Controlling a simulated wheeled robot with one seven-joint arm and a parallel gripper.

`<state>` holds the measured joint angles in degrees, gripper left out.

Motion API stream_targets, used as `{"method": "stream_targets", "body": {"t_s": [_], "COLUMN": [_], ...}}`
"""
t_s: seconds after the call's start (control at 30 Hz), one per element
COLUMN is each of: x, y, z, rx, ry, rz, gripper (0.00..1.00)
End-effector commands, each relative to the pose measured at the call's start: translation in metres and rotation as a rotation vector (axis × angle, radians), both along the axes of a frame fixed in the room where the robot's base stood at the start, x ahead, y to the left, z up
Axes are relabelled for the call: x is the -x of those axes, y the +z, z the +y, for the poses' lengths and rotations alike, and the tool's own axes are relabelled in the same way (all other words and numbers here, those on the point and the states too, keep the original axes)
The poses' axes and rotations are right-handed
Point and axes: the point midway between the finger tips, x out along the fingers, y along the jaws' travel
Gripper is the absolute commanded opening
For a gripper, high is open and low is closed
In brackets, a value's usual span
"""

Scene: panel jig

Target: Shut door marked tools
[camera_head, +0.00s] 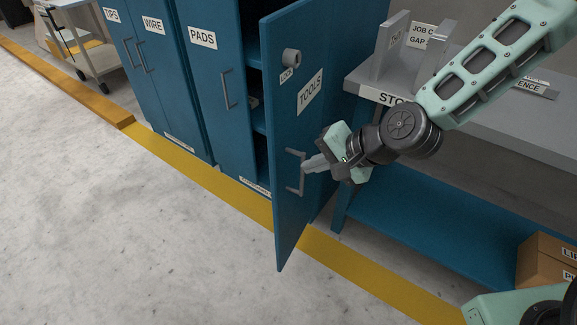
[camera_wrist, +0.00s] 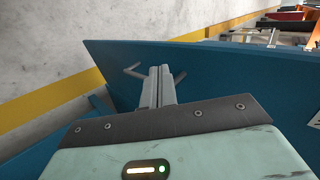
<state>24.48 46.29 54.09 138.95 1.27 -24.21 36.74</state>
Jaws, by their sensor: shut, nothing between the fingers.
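The blue door marked TOOLS (camera_head: 292,130) stands open, swung out from its cabinet toward the floor in the head view. It carries a round lock (camera_head: 291,58) near its top and a grey bar handle (camera_head: 291,172) lower down. My gripper (camera_head: 308,165) is shut and empty, with its fingertips at the handle. In the wrist view the closed fingers (camera_wrist: 158,72) lie in front of the blue door face (camera_wrist: 215,75), with the handle (camera_wrist: 133,72) showing on both sides of them. Whether they touch the handle or the door I cannot tell.
The open cabinet (camera_head: 258,115) shows blue shelves inside. Shut doors marked PADS (camera_head: 205,80) and WIRE (camera_head: 150,65) stand to its left. A grey-topped bench (camera_head: 480,115) with a blue lower shelf (camera_head: 430,230) is at the right. Pale floor (camera_head: 110,220) in front is clear.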

Motion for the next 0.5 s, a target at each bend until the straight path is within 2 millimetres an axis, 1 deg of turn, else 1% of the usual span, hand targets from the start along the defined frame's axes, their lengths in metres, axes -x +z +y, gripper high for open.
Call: {"method": "stream_targets", "body": {"t_s": [0.03,0.13,0.3,0.5], "x": [-0.003,-0.01,-0.023,-0.029], "y": [-0.011,-0.023,-0.02,-0.019], "z": [0.009,0.021,0.041,0.052], "rx": [-0.001,-0.001,0.001,0.002], "ry": [0.004,0.004,0.002,0.003], "rz": [0.001,0.001,-0.002,-0.001], "gripper": [0.0,0.0,0.0,0.0]}}
